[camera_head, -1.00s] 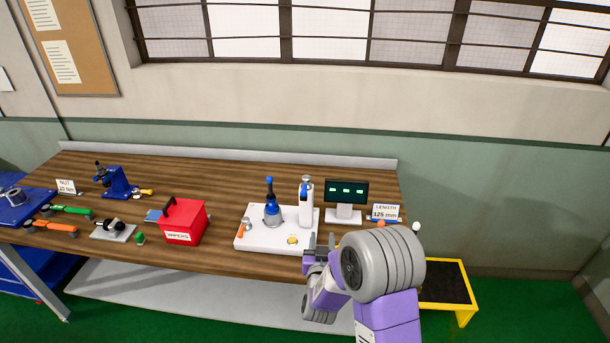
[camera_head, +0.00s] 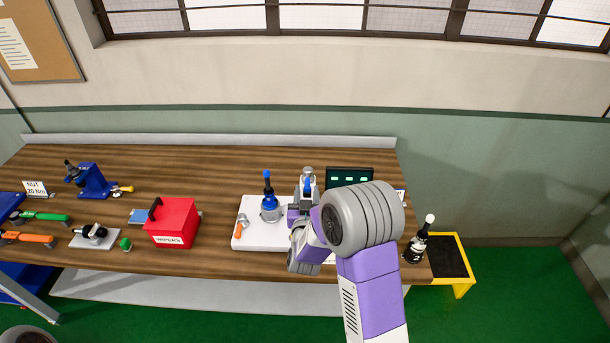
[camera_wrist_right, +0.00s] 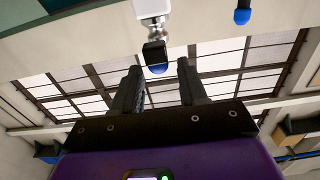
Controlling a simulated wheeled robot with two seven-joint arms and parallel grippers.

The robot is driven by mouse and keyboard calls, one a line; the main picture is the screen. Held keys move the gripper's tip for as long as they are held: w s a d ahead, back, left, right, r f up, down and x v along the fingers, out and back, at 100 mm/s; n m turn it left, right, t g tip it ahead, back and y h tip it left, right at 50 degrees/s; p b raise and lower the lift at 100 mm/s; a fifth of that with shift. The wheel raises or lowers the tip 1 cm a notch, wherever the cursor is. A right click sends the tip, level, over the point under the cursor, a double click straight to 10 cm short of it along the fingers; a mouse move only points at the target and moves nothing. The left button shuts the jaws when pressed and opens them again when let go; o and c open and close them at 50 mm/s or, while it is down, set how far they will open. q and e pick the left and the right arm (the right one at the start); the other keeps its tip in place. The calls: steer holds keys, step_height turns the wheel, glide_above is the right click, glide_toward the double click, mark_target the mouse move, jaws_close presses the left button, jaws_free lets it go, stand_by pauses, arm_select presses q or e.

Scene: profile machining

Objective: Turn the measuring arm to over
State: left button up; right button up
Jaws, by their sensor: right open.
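The measuring station is a white base plate (camera_head: 253,239) on the bench. A silver-and-white post with the measuring arm (camera_head: 308,172) stands on it and is partly hidden behind my right gripper (camera_head: 304,196). In the right wrist view, a black block with a blue tip (camera_wrist_right: 155,54) hangs from a silver joint. My right gripper (camera_wrist_right: 160,68) is open, with that block near and between its fingertips; contact cannot be told. A blue-topped device (camera_head: 270,207) stands left of the post. My left gripper is out of view.
A display (camera_head: 350,177) stands behind my right arm. A dark bottle with a white top (camera_head: 419,240) is at the bench's right end. A red wipers box (camera_head: 173,222) stands left of the plate. A yellow-framed step (camera_head: 459,255) is right of the bench.

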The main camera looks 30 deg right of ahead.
mark_target(308, 171)
steer(key=shift+w+d+r, duration=0.2)
steer(key=shift+w+d, duration=0.15)
steer(key=shift+d, duration=0.05)
steer(key=p+x, duration=0.1)
steer(key=x, duration=0.4)
steer(key=shift+w+d+f, duration=0.1)
steer(key=shift+w+f, duration=0.05)
steer(key=shift+w, duration=0.15)
jaws_close()
